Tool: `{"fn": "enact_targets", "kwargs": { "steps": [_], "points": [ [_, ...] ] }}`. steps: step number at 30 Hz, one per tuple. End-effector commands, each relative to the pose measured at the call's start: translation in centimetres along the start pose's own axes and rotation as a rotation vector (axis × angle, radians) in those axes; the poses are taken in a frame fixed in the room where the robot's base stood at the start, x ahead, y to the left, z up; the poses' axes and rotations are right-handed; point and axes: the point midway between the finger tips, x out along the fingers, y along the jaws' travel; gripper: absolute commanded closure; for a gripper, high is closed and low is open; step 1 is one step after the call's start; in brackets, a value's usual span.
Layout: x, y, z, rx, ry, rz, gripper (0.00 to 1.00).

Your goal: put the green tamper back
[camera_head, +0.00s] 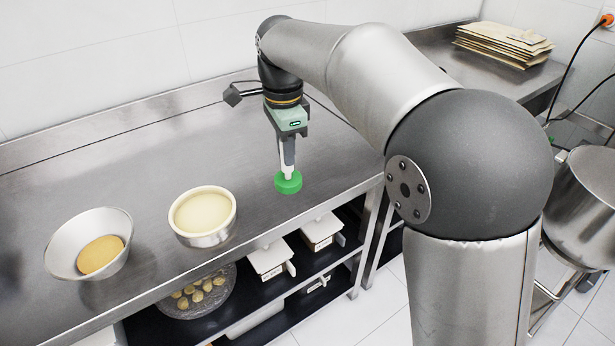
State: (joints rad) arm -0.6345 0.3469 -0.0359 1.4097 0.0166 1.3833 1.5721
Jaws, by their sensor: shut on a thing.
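The green tamper (288,182) has a round green base and a pale handle, and it hangs upright below my gripper (288,146). My gripper is shut on its handle. The tamper shows over the right part of the steel table (130,148), near the front edge. I cannot tell whether its base touches the table top or is a little above it. The gripper's fingers hide part of the handle.
Left of the tamper stand a metal bowl of pale contents (203,214) and a wide bowl with something yellow (90,243). A steel mixer bowl (585,205) is at right.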

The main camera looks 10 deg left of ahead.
Motion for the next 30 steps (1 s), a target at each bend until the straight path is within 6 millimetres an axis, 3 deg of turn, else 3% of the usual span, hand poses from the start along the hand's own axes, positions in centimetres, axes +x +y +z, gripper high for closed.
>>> {"fn": "enact_targets", "kwargs": {
  "steps": [10,15,26,30],
  "points": [
    [3.3,-8.2,-1.0,0.001,0.001,0.004,1.0],
    [6.7,-10.8,-1.3,0.001,0.001,0.004,1.0],
    [9.6,-13.1,-1.6,0.002,0.0,0.001,1.0],
    [11.7,-13.0,-1.6,0.002,0.0,0.004,1.0]
  ]
}}
